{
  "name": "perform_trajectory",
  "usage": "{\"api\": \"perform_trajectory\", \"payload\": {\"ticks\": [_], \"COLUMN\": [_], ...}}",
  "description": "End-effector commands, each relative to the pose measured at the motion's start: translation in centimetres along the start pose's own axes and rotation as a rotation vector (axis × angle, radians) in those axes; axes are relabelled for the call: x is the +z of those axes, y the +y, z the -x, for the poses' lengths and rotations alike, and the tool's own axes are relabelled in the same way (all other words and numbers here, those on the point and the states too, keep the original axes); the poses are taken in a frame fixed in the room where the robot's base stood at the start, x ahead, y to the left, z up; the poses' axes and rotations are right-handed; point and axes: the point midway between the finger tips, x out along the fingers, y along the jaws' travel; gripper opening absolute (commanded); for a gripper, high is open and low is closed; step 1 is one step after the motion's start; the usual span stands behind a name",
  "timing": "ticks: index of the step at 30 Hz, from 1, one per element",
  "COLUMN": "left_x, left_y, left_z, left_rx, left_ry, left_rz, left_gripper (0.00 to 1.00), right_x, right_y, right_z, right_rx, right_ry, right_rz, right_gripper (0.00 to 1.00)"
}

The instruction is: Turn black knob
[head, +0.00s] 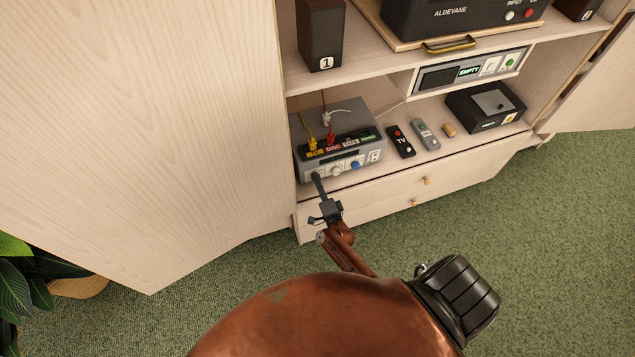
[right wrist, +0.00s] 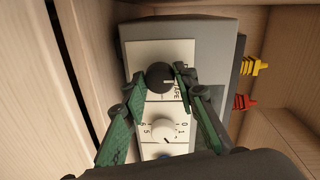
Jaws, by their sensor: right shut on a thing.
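The black knob (right wrist: 160,78) sits on the white front panel of a grey box (right wrist: 210,60), beside the letters "APE". My right gripper (right wrist: 157,82) has its two green fingers on either side of the knob and is shut on it. In the head view my right gripper (head: 317,184) reaches the left end of the grey box's front (head: 307,174), and it hides the black knob there. A white knob (right wrist: 163,128) with a number scale is beside the black knob; a blue knob (head: 355,164) is further right in the head view. My left gripper is not in view.
The box stands on a cabinet shelf, close to the left wall (head: 230,120). Yellow (head: 312,143) and red plugs (head: 331,138) with cables rise from its top. Right of it lie a black TV remote (head: 401,142), a grey remote (head: 426,135) and a black box (head: 487,105). Drawers (head: 395,195) are below.

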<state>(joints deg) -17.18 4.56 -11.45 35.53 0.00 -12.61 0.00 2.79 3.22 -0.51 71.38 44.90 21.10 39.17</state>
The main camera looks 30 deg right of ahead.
Motion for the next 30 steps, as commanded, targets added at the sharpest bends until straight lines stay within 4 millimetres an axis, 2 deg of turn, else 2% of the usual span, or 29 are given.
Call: {"api": "perform_trajectory", "payload": {"ticks": [3, 4, 11, 22, 26, 30], "left_x": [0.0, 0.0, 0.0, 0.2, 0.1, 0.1], "left_y": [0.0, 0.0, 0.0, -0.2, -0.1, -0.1], "left_z": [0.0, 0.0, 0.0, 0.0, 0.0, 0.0], "left_rx": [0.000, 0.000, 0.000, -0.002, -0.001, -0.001], "left_ry": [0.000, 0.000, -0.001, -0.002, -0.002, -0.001], "left_rz": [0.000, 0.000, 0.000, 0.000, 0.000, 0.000], "left_gripper": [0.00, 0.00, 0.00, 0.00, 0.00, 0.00], "right_x": [0.1, 0.1, 0.0, 0.0, 0.0, 0.0], "right_y": [0.0, 0.0, 0.0, 0.1, 0.2, 0.2], "right_z": [0.0, 0.0, 0.0, 0.5, 2.3, 5.3], "right_rx": [0.000, 0.000, 0.000, 0.001, 0.002, 0.003], "right_ry": [-0.001, -0.002, -0.001, 0.000, 0.001, 0.000], "right_rz": [0.001, 0.001, 0.000, -0.001, -0.003, -0.002], "right_gripper": [0.02, 0.27, 0.43, 0.44, 0.44, 0.44]}}
